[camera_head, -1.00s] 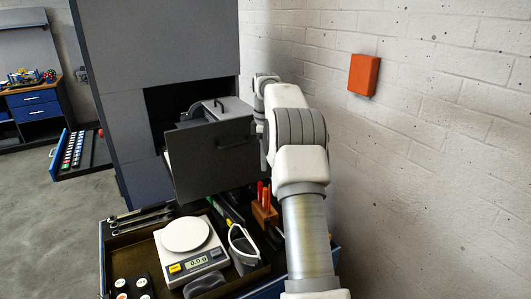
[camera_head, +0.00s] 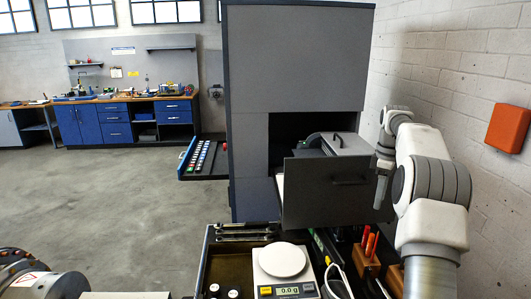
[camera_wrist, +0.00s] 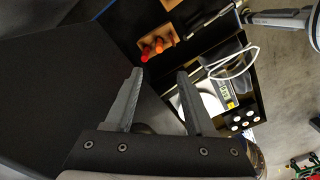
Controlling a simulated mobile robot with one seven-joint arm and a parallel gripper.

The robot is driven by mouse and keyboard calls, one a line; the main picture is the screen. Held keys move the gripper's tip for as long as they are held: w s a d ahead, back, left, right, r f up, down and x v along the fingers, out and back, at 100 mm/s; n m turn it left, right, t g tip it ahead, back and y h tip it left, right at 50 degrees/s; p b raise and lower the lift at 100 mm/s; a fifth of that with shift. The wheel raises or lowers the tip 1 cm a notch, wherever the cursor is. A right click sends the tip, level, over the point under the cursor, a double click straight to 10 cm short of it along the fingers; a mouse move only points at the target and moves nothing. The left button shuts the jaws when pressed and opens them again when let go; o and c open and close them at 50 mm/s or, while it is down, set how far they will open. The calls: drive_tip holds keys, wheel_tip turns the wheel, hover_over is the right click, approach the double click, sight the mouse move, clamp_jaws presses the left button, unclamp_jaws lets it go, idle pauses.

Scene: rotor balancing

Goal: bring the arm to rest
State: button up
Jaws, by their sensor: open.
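My gripper (camera_wrist: 158,74) is open and empty; both fingers show apart in the wrist view. In the head view my arm rises at the right and bends over, with its end (camera_head: 381,190) hanging down beside the right edge of a grey panel with a handle (camera_head: 315,205). The fingers are too small there to make out. In the wrist view a dark flat surface fills the left side close to the gripper. I cannot tell whether anything touches it.
A tool cart bears a white scale (camera_head: 282,262) and a wooden block (camera_head: 366,262) with red-handled tools. A tall grey cabinet (camera_head: 298,55) stands behind, its opening dark. A brick wall with an orange box (camera_head: 508,127) is at right. Open floor (camera_head: 110,195) lies left.

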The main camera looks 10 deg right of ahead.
drive_tip(key=s+a+r+m+t+h, duration=0.1)
drive_tip(key=s+a+r+m, duration=0.1)
drive_tip(key=s+a+r, duration=0.55)
drive_tip(key=s+a+r+m+t, duration=0.2)
drive_tip(key=s+a+r, duration=0.3)
drive_tip(key=a, duration=0.5)
drive_tip(key=s+a+f+m+t, duration=0.1)
drive_tip(key=s+a+f+m, duration=0.1)
drive_tip(key=s, duration=0.5)
drive_tip(key=s+a+f+m, duration=0.1)
drive_tip(key=s+a+f, duration=0.2)
drive_tip(key=s+a, duration=0.2)
drive_tip(key=s+a+f+m+t+y, duration=0.1)
drive_tip(key=s+a+f+m, duration=0.1)
drive_tip(key=s, duration=0.7)
drive_tip(key=shift+s+a+f+m+t+b, duration=0.15)
drive_tip(key=shift+a+f+m+t+b, duration=0.25)
drive_tip(key=shift+a, duration=0.4)
drive_tip(key=shift+a, duration=0.1)
